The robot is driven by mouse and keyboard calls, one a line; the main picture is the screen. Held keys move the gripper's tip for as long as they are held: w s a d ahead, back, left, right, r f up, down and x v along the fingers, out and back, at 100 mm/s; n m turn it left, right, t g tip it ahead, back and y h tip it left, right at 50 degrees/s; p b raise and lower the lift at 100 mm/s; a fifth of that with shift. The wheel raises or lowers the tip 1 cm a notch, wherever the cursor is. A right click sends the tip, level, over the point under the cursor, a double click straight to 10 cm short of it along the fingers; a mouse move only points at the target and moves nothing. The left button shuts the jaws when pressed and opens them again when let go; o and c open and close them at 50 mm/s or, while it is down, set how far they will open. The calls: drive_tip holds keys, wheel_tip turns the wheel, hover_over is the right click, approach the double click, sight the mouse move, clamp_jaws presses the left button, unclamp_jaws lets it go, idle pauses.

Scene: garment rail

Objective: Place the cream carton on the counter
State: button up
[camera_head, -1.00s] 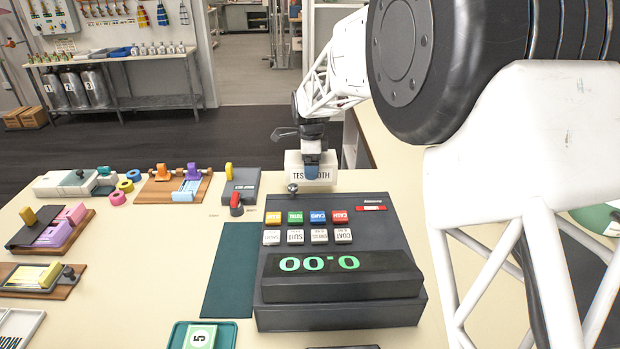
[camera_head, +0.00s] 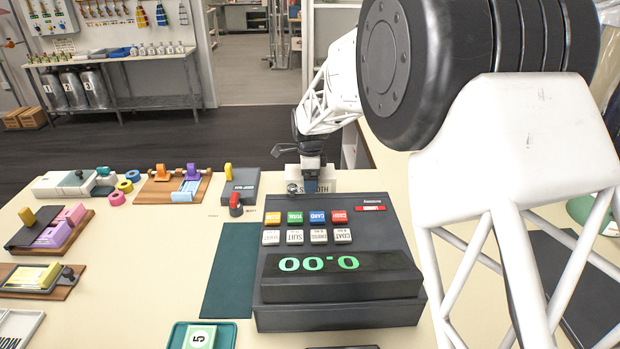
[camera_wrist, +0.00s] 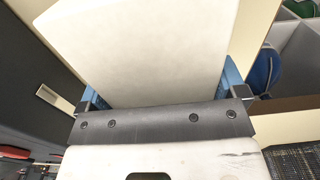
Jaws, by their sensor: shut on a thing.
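In the wrist view the carton (camera_wrist: 145,45) fills the space between the two blue fingers of my gripper (camera_wrist: 160,92). The carton looks upright. Its lower part is hidden behind the register, so I cannot tell whether it touches the counter.
The cash register (camera_head: 340,275) stands just in front of the carton. A dark grey box (camera_head: 240,185) with a yellow part and a red-topped knob (camera_head: 236,204) are to the left. Ticket holders and tape rolls (camera_head: 125,186) lie farther left. Bare counter lies between them and the dark green mat (camera_head: 230,270).

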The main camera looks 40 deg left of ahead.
drive_tip(key=shift+f, duration=0.15)
drive_tip(key=o, duration=0.8)
drive_tip(key=shift+c, duration=0.2)
wheel_tip(320, 180, up, 12)
drive_tip(key=shift+r, duration=0.2)
idle(0.7)
drive_tip(key=shift+d, duration=0.1)
